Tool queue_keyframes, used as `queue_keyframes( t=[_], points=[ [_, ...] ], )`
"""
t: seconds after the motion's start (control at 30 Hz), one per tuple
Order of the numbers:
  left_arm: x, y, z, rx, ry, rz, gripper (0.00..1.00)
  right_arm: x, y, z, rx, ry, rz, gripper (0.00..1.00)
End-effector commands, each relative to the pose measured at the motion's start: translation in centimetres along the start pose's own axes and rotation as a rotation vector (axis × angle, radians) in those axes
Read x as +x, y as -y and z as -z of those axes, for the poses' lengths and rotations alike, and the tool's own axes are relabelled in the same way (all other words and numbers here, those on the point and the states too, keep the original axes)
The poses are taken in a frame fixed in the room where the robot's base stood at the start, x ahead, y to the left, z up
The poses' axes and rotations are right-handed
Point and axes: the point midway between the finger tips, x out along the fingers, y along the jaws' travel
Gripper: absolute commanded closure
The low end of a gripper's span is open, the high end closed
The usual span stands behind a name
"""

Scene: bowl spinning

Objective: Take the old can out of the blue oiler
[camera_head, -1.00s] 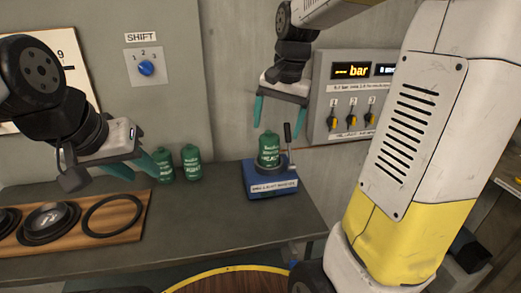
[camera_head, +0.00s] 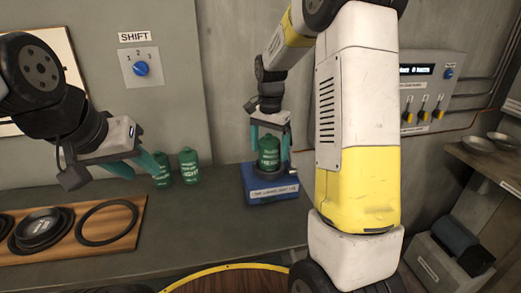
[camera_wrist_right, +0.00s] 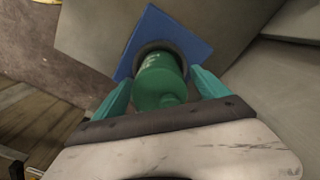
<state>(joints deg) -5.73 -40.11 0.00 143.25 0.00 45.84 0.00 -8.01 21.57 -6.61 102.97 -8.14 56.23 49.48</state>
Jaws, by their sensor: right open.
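The old can (camera_head: 268,152) is green with pale lettering and stands upright in the blue oiler (camera_head: 272,192) on the bench. My right gripper (camera_head: 269,150) is open and lowered over the can, one finger on each side. In the right wrist view the can (camera_wrist_right: 160,80) lies between the teal fingers (camera_wrist_right: 160,95), with a dark ring around it and the blue oiler (camera_wrist_right: 193,42) beyond. I cannot tell whether the fingers touch the can. My left gripper (camera_head: 142,165) hangs at the left, beside the other green cans; its fingers look apart and it holds nothing visible.
Two more green cans (camera_head: 190,166) stand on the bench left of the oiler. A wooden board (camera_head: 120,240) with dark rings and a bowl lies at the front left. A panel with yellow switches (camera_head: 424,108) is on the right wall. The bench (camera_head: 215,215) before the oiler is clear.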

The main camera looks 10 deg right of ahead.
Motion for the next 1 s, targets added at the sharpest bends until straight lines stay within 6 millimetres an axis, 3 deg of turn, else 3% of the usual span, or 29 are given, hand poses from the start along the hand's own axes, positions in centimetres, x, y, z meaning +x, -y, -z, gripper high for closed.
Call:
queue_keyframes(
  t=[0.3,0.73,1.0],
  points=[
    [0.0,0.0,0.0,0.0,0.0,0.0,0.64,0.65,0.0,0.0,0.0,-0.001,0.001,0.15],
    [0.0,0.0,0.0,0.0,0.0,0.0,0.64,0.61,0.0,0.01,0.0,-0.001,0.001,1.0],
    [0.0,0.0,0.0,0.0,0.0,0.0,0.64,0.52,0.04,0.03,0.0,-0.002,0.003,1.0]
  ],
)
